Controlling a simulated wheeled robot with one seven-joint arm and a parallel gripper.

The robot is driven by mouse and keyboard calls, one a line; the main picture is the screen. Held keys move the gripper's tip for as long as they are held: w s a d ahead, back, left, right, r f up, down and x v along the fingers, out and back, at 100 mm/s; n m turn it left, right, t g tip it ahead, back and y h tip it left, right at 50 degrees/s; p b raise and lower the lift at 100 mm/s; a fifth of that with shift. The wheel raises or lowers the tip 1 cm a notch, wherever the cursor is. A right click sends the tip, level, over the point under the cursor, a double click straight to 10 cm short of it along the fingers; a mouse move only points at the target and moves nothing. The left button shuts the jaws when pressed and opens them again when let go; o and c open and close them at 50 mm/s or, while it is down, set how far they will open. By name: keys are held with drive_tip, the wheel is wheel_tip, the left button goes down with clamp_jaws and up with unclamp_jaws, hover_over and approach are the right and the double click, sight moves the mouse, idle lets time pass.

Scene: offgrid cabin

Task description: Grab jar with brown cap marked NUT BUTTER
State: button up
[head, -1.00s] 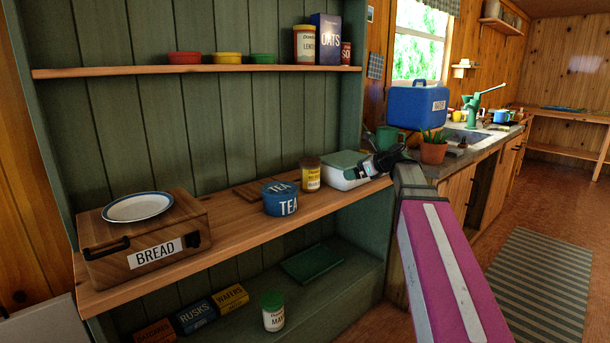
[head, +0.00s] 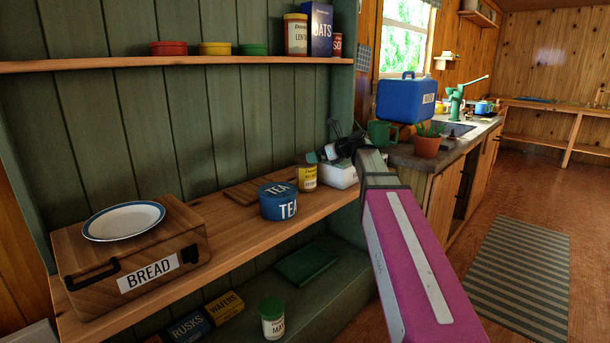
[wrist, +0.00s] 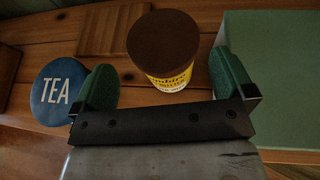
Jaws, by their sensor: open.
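The jar with a brown cap and a yellow-and-white label (head: 307,178) stands upright on the middle shelf, between the blue TEA tin (head: 279,201) and a white box with a green lid (head: 340,176). Its label is too small to read fully. In the wrist view the jar's brown cap (wrist: 163,40) shows from above, between and just beyond the green-padded fingers. My gripper (wrist: 165,78) is open and empty, apart from the jar. In the head view my gripper (head: 326,152) is above the white box, right beside the jar.
The TEA tin (wrist: 59,93) sits close to the left finger, and the green lid (wrist: 280,75) lies close to the right finger. A wooden board (wrist: 113,30) lies behind. A bread box (head: 140,255) with a plate stands farther left. An upper shelf (head: 180,62) runs above.

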sight(306, 173)
drive_tip(key=shift+x, duration=3.15)
drive_tip(key=shift+d, duration=0.1)
drive_tip(key=shift+c, duration=0.3)
drive_tip(key=c, duration=1.3)
